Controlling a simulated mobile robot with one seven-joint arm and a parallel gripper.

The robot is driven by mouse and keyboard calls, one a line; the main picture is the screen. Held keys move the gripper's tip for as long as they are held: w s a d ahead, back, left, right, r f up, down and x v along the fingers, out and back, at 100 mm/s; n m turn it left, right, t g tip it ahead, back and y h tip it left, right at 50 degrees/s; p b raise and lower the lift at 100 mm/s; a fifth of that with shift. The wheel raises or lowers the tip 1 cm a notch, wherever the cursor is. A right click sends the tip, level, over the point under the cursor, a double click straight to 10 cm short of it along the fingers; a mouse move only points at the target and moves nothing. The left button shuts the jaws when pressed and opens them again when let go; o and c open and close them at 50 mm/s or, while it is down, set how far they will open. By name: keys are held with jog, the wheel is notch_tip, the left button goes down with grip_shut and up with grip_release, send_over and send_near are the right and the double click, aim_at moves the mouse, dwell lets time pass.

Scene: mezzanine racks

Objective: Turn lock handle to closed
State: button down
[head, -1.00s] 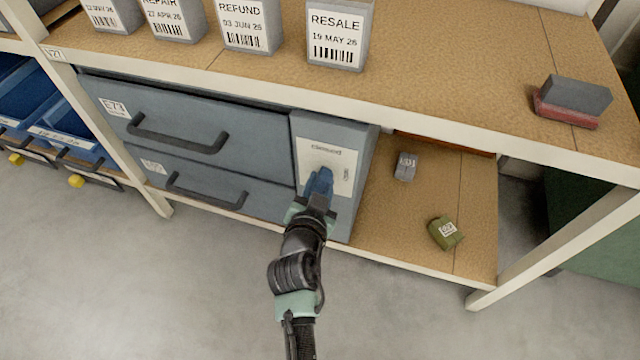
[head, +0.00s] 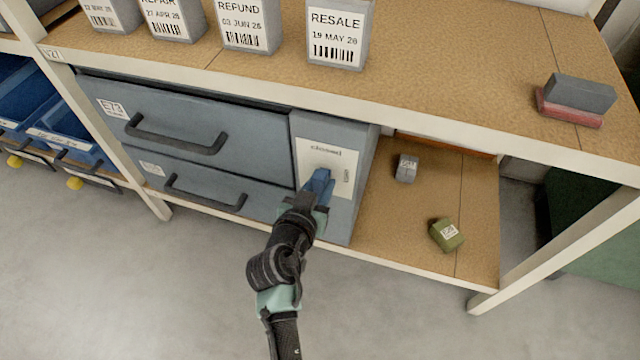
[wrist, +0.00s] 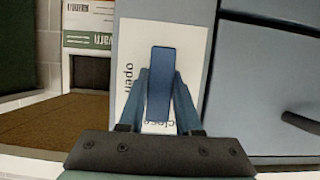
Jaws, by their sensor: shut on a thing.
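The lock plate (head: 342,161) is a white panel on the grey housing right of the drawers, with "closed" printed at its top and "open" at its right side. In the wrist view the lock plate (wrist: 203,50) appears turned over, with "closed" near the bottom. The blue lock handle (wrist: 160,84) lies lengthwise, its lower end partly over the "closed" print. My gripper (head: 319,187) is at the plate, shut on the handle. Its blue fingers flank the handle in the wrist view. The handle's pivot is hidden.
Two grey drawers with dark pulls (head: 176,140) lie left of the lock. To its right, a small grey box (head: 406,168) and an olive item (head: 446,235) rest on the lower shelf. The upper shelf edge (head: 400,130) runs just above the housing.

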jog(key=c, duration=0.6)
grip_release()
jog(key=p+v, duration=0.3)
jog(key=v, duration=1)
